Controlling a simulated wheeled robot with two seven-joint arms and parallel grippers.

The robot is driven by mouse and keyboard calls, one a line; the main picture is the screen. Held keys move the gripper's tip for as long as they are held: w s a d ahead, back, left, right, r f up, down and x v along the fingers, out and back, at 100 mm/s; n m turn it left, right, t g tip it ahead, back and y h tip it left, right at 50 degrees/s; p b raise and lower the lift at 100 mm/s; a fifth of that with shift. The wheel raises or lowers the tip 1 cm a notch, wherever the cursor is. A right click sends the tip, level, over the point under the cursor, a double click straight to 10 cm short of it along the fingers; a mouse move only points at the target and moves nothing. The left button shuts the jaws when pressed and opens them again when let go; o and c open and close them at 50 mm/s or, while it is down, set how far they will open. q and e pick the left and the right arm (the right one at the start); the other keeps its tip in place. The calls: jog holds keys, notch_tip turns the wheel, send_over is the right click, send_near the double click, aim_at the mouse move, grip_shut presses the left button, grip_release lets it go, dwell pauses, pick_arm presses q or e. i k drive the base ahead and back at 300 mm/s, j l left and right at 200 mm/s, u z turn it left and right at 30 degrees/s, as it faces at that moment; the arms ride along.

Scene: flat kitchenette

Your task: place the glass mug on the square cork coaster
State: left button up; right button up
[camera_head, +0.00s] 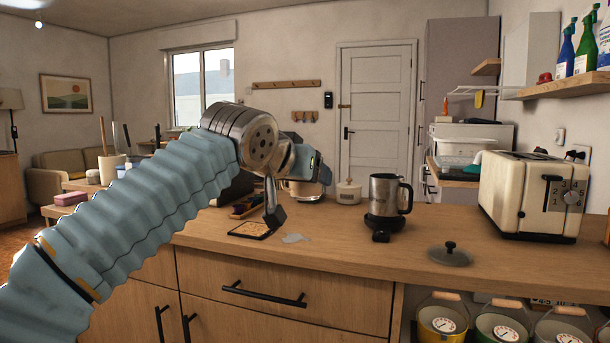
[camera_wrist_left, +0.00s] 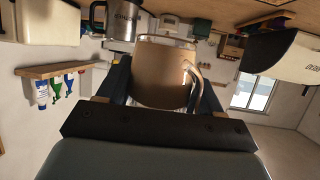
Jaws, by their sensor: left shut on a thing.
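My right gripper is not in view.
A steel mug (camera_head: 384,194) stands on a black base right of the coaster. A pot lid (camera_head: 450,254) lies nearer the front, and a cream toaster (camera_head: 535,195) stands at the right. A pale patch (camera_head: 295,238) shows beside the coaster. The front counter strip is clear.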

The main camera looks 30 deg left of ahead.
aim_at(249, 229)
jog(key=j, duration=0.65)
jog(key=k+j, duration=0.1)
jog(key=j, duration=0.5)
jog(key=j+z, duration=0.1)
jog(key=j, duration=0.55)
jog(key=k, duration=0.05)
